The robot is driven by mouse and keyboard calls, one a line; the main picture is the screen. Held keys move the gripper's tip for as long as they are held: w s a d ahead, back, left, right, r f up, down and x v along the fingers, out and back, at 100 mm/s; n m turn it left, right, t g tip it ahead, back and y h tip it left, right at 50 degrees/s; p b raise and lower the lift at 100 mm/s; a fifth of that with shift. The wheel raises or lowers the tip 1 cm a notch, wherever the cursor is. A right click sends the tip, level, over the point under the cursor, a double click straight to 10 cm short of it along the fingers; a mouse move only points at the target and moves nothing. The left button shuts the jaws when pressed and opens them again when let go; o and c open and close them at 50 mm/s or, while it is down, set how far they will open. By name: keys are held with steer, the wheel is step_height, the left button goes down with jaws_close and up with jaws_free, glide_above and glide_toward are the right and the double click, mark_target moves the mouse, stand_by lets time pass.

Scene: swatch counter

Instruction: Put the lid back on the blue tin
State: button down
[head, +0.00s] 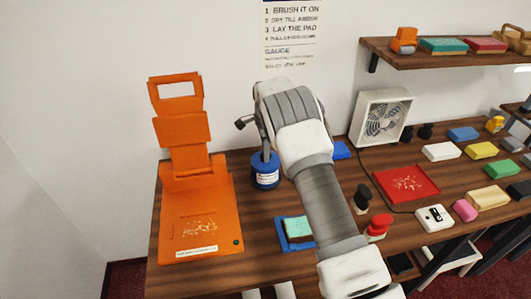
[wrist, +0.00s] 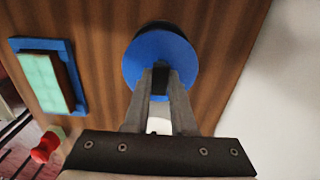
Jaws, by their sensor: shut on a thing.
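The blue tin (head: 266,180), with a white label band, stands upright on the wooden counter, just right of the orange device. Its round blue lid (wrist: 158,60) fills the upper middle of the wrist view and shows at the top of the tin in the head view (head: 264,159). My gripper (wrist: 160,78) points down over the tin, its two fingers close together on the middle of the lid. A dark rim shows past the lid's far edge in the wrist view. I cannot tell whether the lid sits flush.
An orange hinged device (head: 200,225) stands close on the left. A blue tray with a green-topped pad (head: 298,229) lies in front of the tin.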

stand_by(0.4)
steer(key=shift+c, duration=0.9)
jaws_free()
steer(key=shift+r, duration=0.1)
steer(key=shift+r+p, duration=0.55)
steer(key=shift+r, duration=0.45)
steer(key=shift+r+p, duration=1.25)
steer(key=shift+r, duration=1.2)
jaws_close()
